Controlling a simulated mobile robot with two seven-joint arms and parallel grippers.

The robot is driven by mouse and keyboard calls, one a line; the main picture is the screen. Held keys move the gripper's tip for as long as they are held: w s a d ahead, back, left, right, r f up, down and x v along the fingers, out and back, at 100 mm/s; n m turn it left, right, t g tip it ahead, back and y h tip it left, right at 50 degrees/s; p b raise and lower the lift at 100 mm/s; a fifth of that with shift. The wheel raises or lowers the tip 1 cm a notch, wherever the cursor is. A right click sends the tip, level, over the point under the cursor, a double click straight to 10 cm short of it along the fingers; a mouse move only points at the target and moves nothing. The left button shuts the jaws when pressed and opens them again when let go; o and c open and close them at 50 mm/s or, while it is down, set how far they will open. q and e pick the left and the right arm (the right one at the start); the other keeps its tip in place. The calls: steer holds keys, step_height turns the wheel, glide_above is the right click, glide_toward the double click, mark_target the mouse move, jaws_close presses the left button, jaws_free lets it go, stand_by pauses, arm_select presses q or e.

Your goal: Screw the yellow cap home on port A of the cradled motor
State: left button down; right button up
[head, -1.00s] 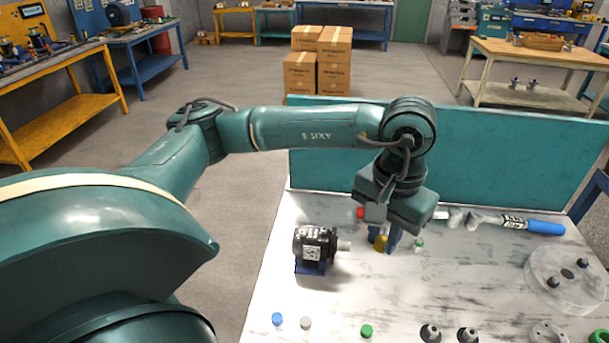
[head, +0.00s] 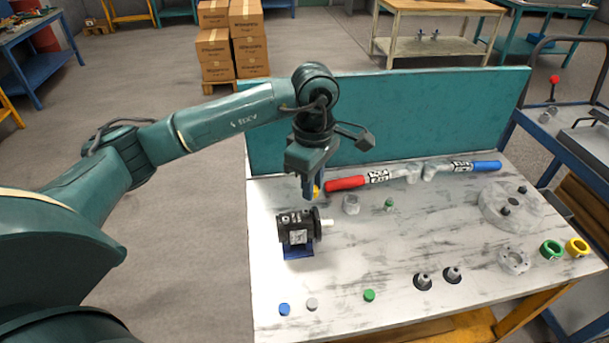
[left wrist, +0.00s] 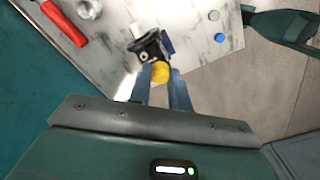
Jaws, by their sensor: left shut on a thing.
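The black motor (head: 296,228) lies in a blue cradle (head: 299,252) on the left part of the marbled table, with its pale shaft pointing right. It also shows beyond my fingertips in the left wrist view (left wrist: 149,49). My left gripper (head: 311,194) is shut on the yellow cap (head: 317,191), held just behind and above the motor. In the left wrist view the yellow cap (left wrist: 160,75) sits between the two blue fingers and overlaps the motor's edge. The cap appears apart from the motor in the head view. I cannot make out port A. My right gripper is not in view.
Behind the gripper stands a teal panel (head: 420,115). A red-handled tool (head: 347,183) and a blue-handled one (head: 486,166) lie along it. Blue (head: 284,309), grey (head: 312,304) and green (head: 369,295) caps lie in front. The table's middle is mostly clear.

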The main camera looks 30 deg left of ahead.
arm_select(q)
steer(key=w+a+f+n, duration=0.1)
steer(key=n, duration=0.3)
steer(key=w+a+f+n, duration=0.1)
steer(key=n, duration=0.4)
steer(key=w+a+f+n+p, duration=0.1)
steer(key=n, duration=0.4)
steer(key=shift+f, duration=0.95)
step_height(320, 180, down, 2)
steer(key=shift+f+b, duration=0.25)
steer(key=shift+b, duration=0.9)
steer(key=shift+f+b, duration=0.4)
steer(key=shift+f, duration=0.4)
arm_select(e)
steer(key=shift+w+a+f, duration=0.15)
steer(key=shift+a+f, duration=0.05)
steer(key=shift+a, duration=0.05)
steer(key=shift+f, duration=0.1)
